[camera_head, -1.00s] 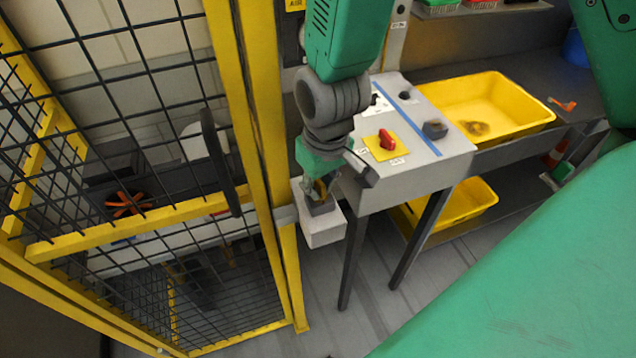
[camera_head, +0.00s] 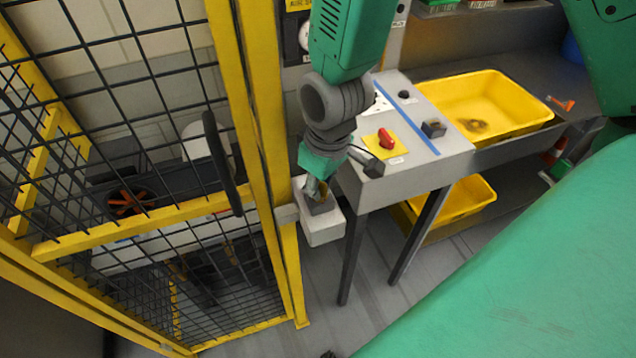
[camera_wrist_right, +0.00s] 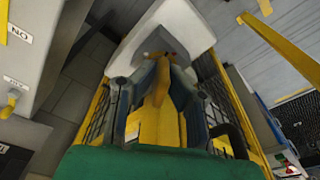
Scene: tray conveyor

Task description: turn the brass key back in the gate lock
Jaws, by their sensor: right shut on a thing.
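The pale grey gate lock (camera_head: 322,231) is a box on the yellow post, with a dark top face. My right gripper (camera_head: 319,194) reaches down from above to this top. In the right wrist view, its two dark fingers (camera_wrist_right: 160,92) are shut on the brass key (camera_wrist_right: 159,68), which stands between them in front of the pale lock box (camera_wrist_right: 172,27). In the head view the key is mostly hidden by the fingers, and its exact angle cannot be told. My left gripper is not in view.
The yellow gate with black mesh (camera_head: 180,215) is on the left, with a dark upright handle (camera_head: 219,160). A grey console (camera_head: 428,160) with a red switch (camera_head: 386,139) stands close right of the gripper. Yellow bins (camera_head: 540,108) are further right.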

